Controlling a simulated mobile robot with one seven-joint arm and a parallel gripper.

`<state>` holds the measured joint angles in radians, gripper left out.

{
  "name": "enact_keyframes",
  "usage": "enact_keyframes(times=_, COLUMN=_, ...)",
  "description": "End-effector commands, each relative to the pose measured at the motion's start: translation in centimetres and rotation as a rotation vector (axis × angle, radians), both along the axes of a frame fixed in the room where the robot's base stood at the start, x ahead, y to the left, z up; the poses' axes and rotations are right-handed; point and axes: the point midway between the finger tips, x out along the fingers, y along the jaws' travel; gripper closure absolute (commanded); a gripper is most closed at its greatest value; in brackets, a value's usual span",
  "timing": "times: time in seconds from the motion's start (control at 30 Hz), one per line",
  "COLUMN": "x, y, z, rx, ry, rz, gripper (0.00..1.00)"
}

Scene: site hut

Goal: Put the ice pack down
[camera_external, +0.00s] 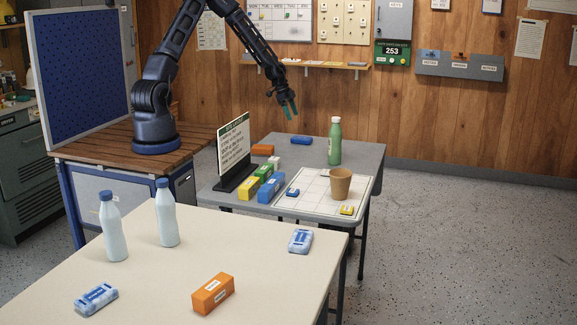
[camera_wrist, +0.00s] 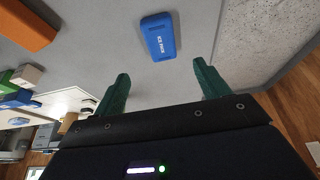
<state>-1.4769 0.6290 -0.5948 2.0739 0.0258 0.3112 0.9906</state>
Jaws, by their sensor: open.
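The ice pack (camera_wrist: 160,37) is a blue block with white lettering, lying flat on the grey table. In the external view the blue block (camera_external: 301,140) lies near the table's far edge. My gripper (camera_external: 289,108) hangs above the far part of that table, pointing down, with nothing in it. In the wrist view my gripper (camera_wrist: 161,74) has its two green fingers spread wide. The ice pack shows beyond the fingertips, apart from them.
An orange block (camera_external: 262,150) lies left of the ice pack. A sign (camera_external: 234,145), several coloured blocks, a green bottle (camera_external: 334,141) and a brown cup (camera_external: 340,183) stand on the grey table (camera_external: 366,157). The cream table (camera_external: 150,285) in front holds bottles and packs.

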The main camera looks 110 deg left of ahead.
Motion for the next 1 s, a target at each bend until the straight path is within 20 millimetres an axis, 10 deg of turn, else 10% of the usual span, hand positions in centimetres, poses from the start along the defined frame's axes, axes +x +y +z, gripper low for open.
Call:
enact_keyframes(times=0.53, x=4.6, y=-14.3, z=11.6, rx=0.078, ry=0.143, rz=-0.062, gripper=0.26)
enact_keyframes(times=1.0, x=3.1, y=-29.4, z=22.4, rx=0.155, ry=0.166, rz=-0.045, gripper=0.26)
